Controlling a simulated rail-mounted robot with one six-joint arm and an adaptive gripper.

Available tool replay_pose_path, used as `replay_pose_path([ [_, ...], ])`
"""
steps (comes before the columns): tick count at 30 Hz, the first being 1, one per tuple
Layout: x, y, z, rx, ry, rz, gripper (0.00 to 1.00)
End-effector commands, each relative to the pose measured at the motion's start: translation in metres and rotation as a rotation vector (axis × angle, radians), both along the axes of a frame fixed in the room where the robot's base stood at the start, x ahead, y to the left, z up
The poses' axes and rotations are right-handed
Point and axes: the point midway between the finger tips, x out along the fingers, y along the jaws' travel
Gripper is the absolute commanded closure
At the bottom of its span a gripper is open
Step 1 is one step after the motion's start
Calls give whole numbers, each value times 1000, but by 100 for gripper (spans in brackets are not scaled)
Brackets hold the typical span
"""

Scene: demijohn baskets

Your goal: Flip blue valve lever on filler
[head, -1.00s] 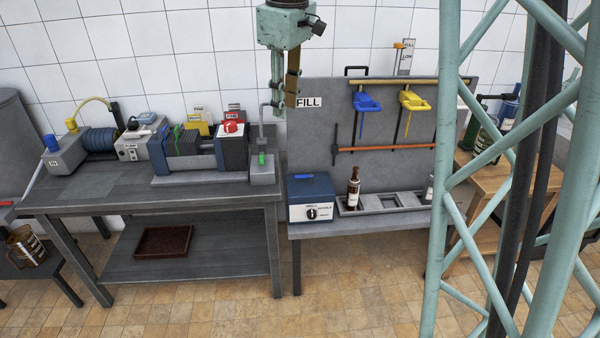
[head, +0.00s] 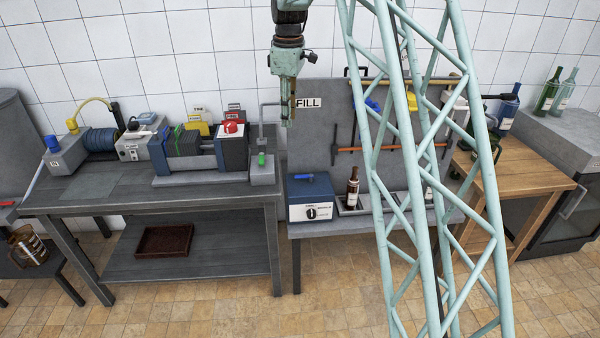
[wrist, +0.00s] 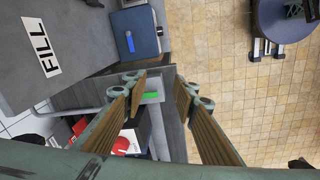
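The blue lever (head: 373,104) is on the upper part of the filler's grey panel (head: 325,130), right of the FILL sign. My teal lattice partly hides it in the head view, and I cannot make it out in the wrist view. My gripper (head: 287,122) hangs in front of the panel's left edge, left of the blue lever and apart from it. In the wrist view my gripper (wrist: 160,82) has its two brown-padded fingers spread, with nothing held between them.
A yellow lever (head: 417,101) is beside the blue one, behind my lattice. Below stand a blue dial box (head: 310,198) and a brown bottle (head: 352,187). A bench at left carries a green-tipped fixture (head: 262,165) and a red knob (head: 231,127). A wooden table (head: 520,170) stands at right.

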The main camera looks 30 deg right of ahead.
Motion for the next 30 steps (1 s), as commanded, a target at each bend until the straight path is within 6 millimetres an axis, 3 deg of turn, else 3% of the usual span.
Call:
replay_pose_path([
  [15, 66, -49, -91, -2, 45, 149, 74],
  [30, 106, -90, -182, 4, 81, 280, 74],
])
